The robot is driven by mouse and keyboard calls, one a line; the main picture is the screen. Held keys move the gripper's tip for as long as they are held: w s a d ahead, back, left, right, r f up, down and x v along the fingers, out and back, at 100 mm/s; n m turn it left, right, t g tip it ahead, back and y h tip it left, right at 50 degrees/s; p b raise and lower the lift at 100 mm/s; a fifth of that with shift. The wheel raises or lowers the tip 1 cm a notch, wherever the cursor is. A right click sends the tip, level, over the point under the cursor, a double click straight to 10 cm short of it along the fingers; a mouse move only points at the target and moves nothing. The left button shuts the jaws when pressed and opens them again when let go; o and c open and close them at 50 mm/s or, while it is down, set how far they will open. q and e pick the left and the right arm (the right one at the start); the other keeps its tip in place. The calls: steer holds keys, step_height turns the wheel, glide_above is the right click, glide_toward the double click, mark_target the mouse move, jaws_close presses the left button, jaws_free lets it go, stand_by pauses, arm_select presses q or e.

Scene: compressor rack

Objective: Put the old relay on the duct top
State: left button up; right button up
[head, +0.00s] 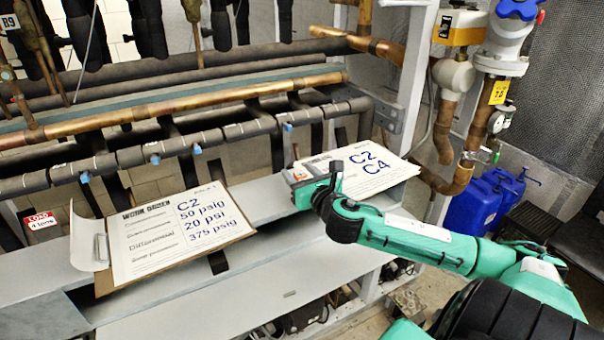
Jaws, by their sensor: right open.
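My right gripper (311,183) reaches in from the right, its tip over the grey ledge beside the left edge of the C2/C4 paper. Its jaws are open, but the fingers are small and seen side-on. A small grey and orange piece (297,174) shows at the fingertips; I cannot tell whether it is the old relay. No other thing is clearly a relay. A long grey metal top (262,199), which may be the duct top, runs under the two papers. My left gripper is out of view.
A clipboard (170,236) with a C2 sheet lies at left, and a paper stack (365,168) marked C2 C4 at right. Copper and black pipes (200,105) run behind. A lower grey shelf (250,285) is mostly clear. Blue jugs (490,200) stand at far right.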

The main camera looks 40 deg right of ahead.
steer(key=shift+s, duration=0.1)
steer(key=shift+s+a+f+b, duration=0.15)
steer(key=shift+s+b, duration=0.15)
steer(key=shift+s, duration=0.25)
steer(key=p+v, duration=0.1)
steer(key=v, duration=1.1)
steer(key=shift+s+a, duration=0.15)
steer(key=shift+s, duration=0.1)
